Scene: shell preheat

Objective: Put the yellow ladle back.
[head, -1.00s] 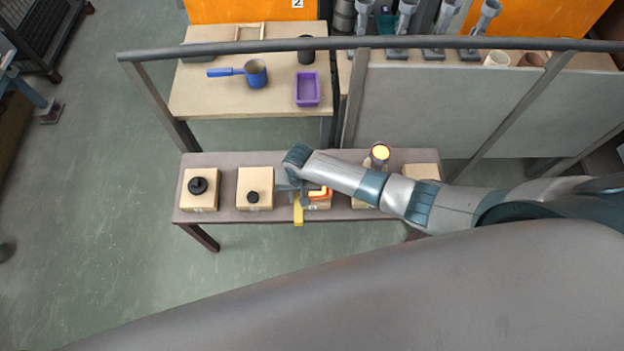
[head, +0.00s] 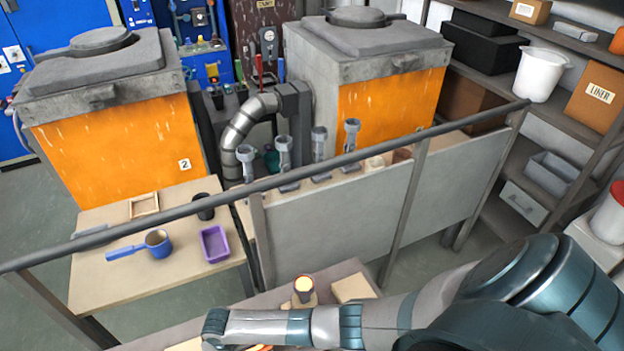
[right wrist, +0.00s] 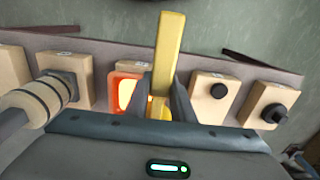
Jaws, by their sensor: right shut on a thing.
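The yellow ladle (right wrist: 170,48) shows in the right wrist view as a flat yellow bar, upright in the picture, with more yellow low between the fingers. My right gripper (right wrist: 164,97) is shut on it, above the row of pale blocks. The ladle's lower end is mostly hidden by the gripper. In the head view my right arm crosses the bottom, and its gripper and the ladle are out of sight. My left gripper is in neither current view.
A glowing orange mould (right wrist: 124,90) sits on a block close beside my right fingers. Blocks with black pieces (right wrist: 219,90) stand to the right. A banded cylinder (right wrist: 40,100) is at left. A glowing-topped cup (head: 304,289), blue pan (head: 157,243), purple tray (head: 214,243) and long rail (head: 300,178) show in the head view.

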